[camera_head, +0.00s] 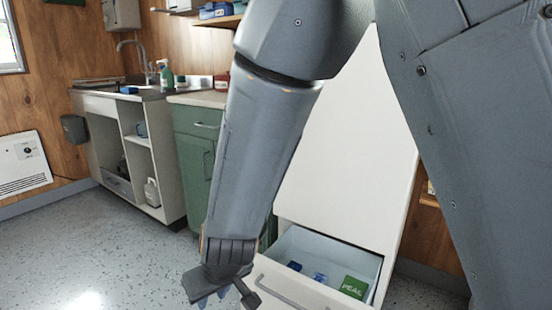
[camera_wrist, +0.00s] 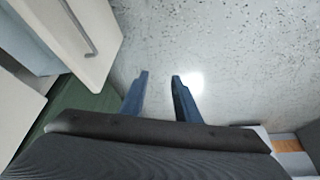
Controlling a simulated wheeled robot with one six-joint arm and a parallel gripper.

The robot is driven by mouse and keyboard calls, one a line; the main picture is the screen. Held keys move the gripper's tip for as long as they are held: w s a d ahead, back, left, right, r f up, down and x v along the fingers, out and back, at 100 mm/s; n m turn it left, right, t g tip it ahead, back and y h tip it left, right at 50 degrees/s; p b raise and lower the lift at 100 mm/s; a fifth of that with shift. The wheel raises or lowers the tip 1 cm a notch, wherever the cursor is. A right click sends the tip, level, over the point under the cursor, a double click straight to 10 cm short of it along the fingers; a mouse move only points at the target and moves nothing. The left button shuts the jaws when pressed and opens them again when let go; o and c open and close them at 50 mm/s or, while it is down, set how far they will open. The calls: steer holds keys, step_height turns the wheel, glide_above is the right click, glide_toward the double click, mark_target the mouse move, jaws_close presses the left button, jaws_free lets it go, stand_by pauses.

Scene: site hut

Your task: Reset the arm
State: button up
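My arm reaches down across the middle of the head view. My gripper (camera_head: 212,299) hangs low over the floor, to the left of an open drawer. In the wrist view my gripper (camera_wrist: 160,76) shows two blue fingers with a clear gap between them. Only the speckled floor shows past the fingertips, and nothing is between them. The gripper is open and empty. In the head view the fingertips are small and partly cut by the dark gripper body.
The open drawer (camera_head: 368,264) of a white cabinet (camera_head: 350,150) holds a green packet (camera_head: 353,287) and small blue items. Its front (camera_wrist: 98,40) is at the wrist view's upper left. A green cabinet (camera_head: 191,160), sink counter and wall heater (camera_head: 22,163) stand behind. The floor (camera_head: 90,250) at left is clear.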

steer(key=s+d+r+m+g+h, duration=0.1)
steer(key=s+d+r+g, duration=0.1)
steer(key=s+d+r, duration=0.4)
steer(key=s+d+r+g+h, duration=0.2)
steer(key=s+d+r, duration=0.1)
steer(key=s+d, duration=0.55)
steer(key=d+r+m+p, duration=0.6)
steer(key=d+r+p, duration=1.3)
steer(key=r+p, duration=0.4)
steer(key=p, duration=0.3)
steer(key=shift+r+m, duration=0.2)
steer(key=shift+m, duration=0.2)
